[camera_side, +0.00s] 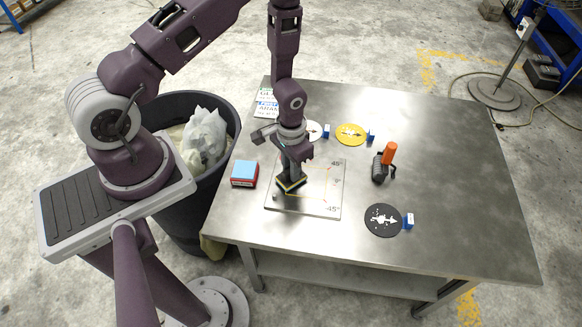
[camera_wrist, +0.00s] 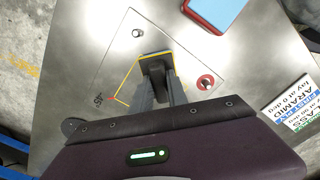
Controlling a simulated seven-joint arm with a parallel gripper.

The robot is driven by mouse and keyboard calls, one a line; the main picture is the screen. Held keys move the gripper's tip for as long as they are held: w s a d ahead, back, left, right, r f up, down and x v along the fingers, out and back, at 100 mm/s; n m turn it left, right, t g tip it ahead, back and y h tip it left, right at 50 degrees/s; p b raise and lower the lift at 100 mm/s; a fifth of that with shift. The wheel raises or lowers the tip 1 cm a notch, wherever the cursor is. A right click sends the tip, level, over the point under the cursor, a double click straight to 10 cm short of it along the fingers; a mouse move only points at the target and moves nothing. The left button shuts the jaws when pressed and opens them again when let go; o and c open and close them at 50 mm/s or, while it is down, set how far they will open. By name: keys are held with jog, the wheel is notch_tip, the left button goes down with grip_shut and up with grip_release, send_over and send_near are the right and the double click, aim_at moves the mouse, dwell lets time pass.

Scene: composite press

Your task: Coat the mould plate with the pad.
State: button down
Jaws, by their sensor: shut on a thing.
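The mould plate (camera_side: 314,204) is a flat, clear-looking square on the metal table, with yellow lines and angle marks; it also shows in the wrist view (camera_wrist: 125,47). My gripper (camera_side: 289,172) is over the plate's left part, pointing down. It is shut on the pad (camera_side: 291,186), a dark block with a yellow layer. In the wrist view the pad (camera_wrist: 155,56) sits between my fingertips, over the plate. The pad appears at or very near the plate's surface; I cannot tell whether it touches.
A red and blue box (camera_side: 244,174) stands left of the plate. White, yellow (camera_side: 351,134) and black (camera_side: 383,220) discs with blue blocks lie around it. An orange-handled roller (camera_side: 386,160) is to the right. Printed cards (camera_side: 266,104) lie at the back left. The table's right side is clear.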

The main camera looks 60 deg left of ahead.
jog(key=shift+f, duration=0.4)
